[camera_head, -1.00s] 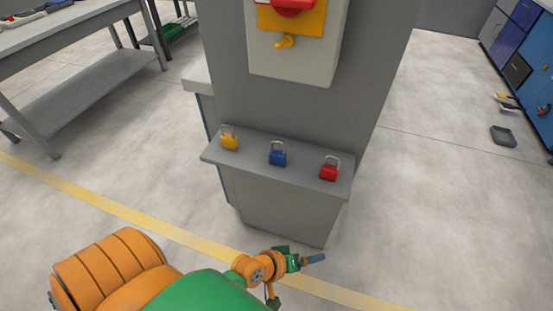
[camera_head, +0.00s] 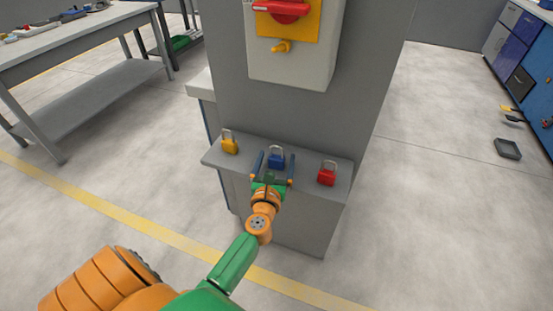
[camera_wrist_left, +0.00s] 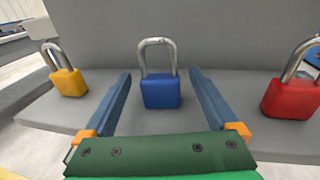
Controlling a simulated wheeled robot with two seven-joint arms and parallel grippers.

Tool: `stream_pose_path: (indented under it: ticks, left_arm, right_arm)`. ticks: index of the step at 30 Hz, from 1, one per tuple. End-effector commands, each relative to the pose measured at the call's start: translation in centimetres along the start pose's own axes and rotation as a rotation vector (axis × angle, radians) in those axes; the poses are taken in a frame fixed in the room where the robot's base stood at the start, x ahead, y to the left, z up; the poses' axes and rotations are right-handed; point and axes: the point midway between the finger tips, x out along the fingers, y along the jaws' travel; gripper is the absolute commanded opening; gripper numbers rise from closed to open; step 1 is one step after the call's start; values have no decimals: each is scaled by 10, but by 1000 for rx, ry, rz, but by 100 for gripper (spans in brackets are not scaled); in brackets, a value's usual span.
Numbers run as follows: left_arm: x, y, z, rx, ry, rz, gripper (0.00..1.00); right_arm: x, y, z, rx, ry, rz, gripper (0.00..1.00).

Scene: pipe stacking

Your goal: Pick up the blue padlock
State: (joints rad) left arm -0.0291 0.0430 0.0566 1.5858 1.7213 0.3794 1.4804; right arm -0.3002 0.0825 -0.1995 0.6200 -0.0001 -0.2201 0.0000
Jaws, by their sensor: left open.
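The blue padlock (camera_head: 276,161) stands upright on a grey shelf (camera_head: 214,157), its silver shackle pointing up. It also shows in the left wrist view (camera_wrist_left: 160,92), centred between my fingers. My left gripper (camera_head: 273,156) is open, with one blue-grey finger on each side of the padlock's line. In the left wrist view the left gripper (camera_wrist_left: 160,82) shows gaps between both fingers and the padlock, and the padlock stands around or just beyond the fingertips. My right gripper is not in view.
A yellow padlock (camera_head: 230,146) stands left of the blue one and a red padlock (camera_head: 327,178) stands right, both on the shelf. A grey panel rises behind, with a red switch (camera_head: 284,10) above. A workbench (camera_head: 90,48) is at the left.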

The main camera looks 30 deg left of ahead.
Motion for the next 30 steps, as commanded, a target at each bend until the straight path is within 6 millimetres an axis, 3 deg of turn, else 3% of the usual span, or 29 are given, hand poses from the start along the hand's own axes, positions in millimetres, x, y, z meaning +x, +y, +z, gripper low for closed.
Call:
stream_pose_path:
  ticks: [8,18,19,26,30]
  left_arm:
    - [9,0,-1,2,0,-1,93]
    - [9,0,-1,3,0,-1,4]
    - [9,0,-1,3,0,-1,0]
    - [8,0,2,3,0,-1,0]
    - [7,0,22,2,-1,-1,0]
  right_arm:
    - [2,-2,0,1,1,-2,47]
    - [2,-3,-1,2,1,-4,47]
    - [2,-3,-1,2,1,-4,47]
    - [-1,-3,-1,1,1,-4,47]
    - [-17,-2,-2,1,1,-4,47]
